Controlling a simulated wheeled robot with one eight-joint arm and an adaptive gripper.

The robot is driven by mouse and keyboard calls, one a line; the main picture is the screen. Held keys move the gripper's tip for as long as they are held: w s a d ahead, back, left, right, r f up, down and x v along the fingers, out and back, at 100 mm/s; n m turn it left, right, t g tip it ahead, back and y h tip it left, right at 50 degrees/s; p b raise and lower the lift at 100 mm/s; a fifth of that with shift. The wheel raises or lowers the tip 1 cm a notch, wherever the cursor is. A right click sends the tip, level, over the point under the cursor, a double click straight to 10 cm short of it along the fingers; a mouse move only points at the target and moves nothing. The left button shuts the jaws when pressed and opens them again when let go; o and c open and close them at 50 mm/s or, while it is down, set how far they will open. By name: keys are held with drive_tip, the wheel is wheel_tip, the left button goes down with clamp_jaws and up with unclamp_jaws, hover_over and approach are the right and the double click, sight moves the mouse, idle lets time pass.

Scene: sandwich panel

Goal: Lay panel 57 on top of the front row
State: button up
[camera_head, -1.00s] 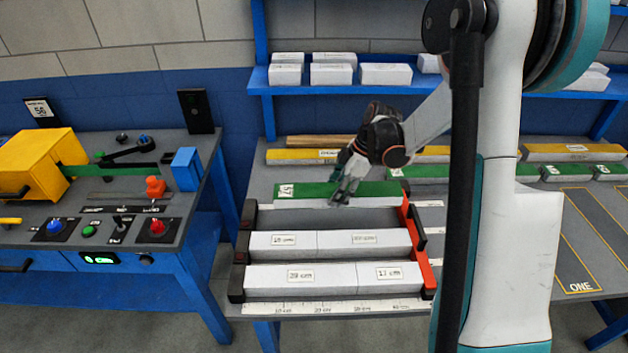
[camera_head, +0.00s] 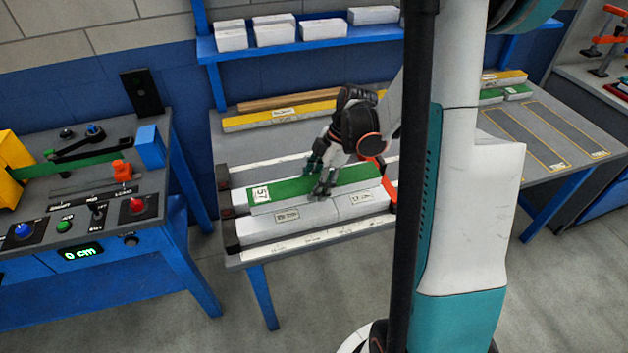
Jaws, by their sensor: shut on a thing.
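Panel 57 (camera_head: 290,188) is a long green-topped panel with a white number label at its left end. My gripper (camera_head: 318,180) is shut on it near its middle, fingers at its front and back edges. The front row (camera_head: 322,212) is two white blocks end to end with length labels, the right one reading 12 cm. The panel lies along the row, just behind those labels in the picture.
A red end piece (camera_head: 391,187) stands at the right of the rows and dark stops (camera_head: 229,233) at the left. A white ruler strip (camera_head: 300,242) runs along the table's front. Yellow bars (camera_head: 270,118) lie behind. Outlined table areas at right (camera_head: 540,130) are clear.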

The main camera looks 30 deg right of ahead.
drive_tip(key=shift+f+b, duration=1.9)
drive_tip(key=shift+f, duration=1.25)
drive_tip(key=shift+f+b, duration=0.5)
drive_tip(key=shift+f, duration=0.1)
drive_tip(key=o, duration=1.2)
drive_tip(key=shift+o, duration=0.2)
drive_tip(key=shift+r, duration=0.1)
drive_tip(key=v, duration=1.1)
drive_tip(key=shift+d+r, duration=0.25)
drive_tip(key=shift+r, duration=0.15)
drive_tip(key=shift+r, duration=0.1)
